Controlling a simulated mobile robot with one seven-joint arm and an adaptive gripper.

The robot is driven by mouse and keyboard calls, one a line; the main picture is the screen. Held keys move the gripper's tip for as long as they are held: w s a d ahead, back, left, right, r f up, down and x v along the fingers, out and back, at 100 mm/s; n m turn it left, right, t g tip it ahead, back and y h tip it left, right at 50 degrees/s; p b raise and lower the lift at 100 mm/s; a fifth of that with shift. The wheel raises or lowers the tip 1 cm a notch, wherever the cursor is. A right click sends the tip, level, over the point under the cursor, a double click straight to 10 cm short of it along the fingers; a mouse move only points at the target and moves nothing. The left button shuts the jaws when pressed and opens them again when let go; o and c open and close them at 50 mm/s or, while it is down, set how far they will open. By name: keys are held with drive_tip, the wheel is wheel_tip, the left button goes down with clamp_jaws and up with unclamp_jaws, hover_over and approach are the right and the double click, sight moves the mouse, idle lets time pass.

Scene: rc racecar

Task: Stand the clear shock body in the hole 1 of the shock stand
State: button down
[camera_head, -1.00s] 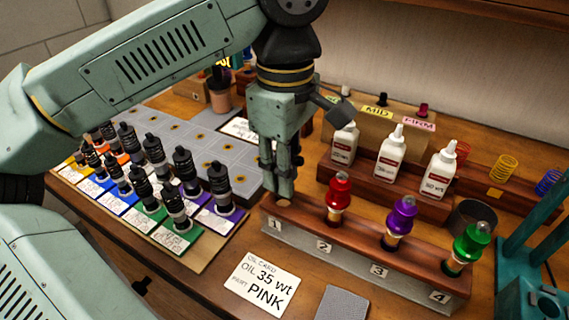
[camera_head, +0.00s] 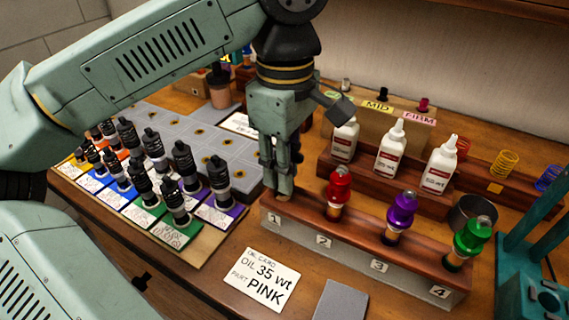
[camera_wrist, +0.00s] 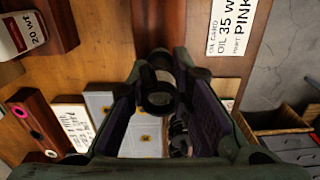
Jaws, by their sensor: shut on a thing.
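The shock stand (camera_head: 350,233) is a long brown block on a grey base with numbered holes. My gripper (camera_head: 283,188) points down at the hole 1 end, its fingertips close to the top of the stand. In the wrist view my gripper (camera_wrist: 160,78) is shut on the clear shock body (camera_wrist: 158,90), which shows as a glassy, dark-ringed cylinder between the fingers. Red (camera_head: 338,188), purple (camera_head: 401,212) and green (camera_head: 472,238) shock bodies stand in holes 2, 3 and 4.
Several black-topped shocks (camera_head: 181,166) stand on coloured cards to the left. White oil bottles (camera_head: 391,150) stand on a rack behind the stand. An oil card (camera_head: 262,279) and a grey pad (camera_head: 340,301) lie in front. A teal frame (camera_head: 515,262) stands at right.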

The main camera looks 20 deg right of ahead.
drive_tip(key=shift+f+b, duration=0.65)
drive_tip(key=shift+f, duration=0.4)
drive_tip(key=c, duration=1.4)
unclamp_jaws()
drive_tip(key=shift+o, duration=0.2)
drive_tip(key=shift+r, duration=0.15)
wheel_tip(320, 180, up, 12)
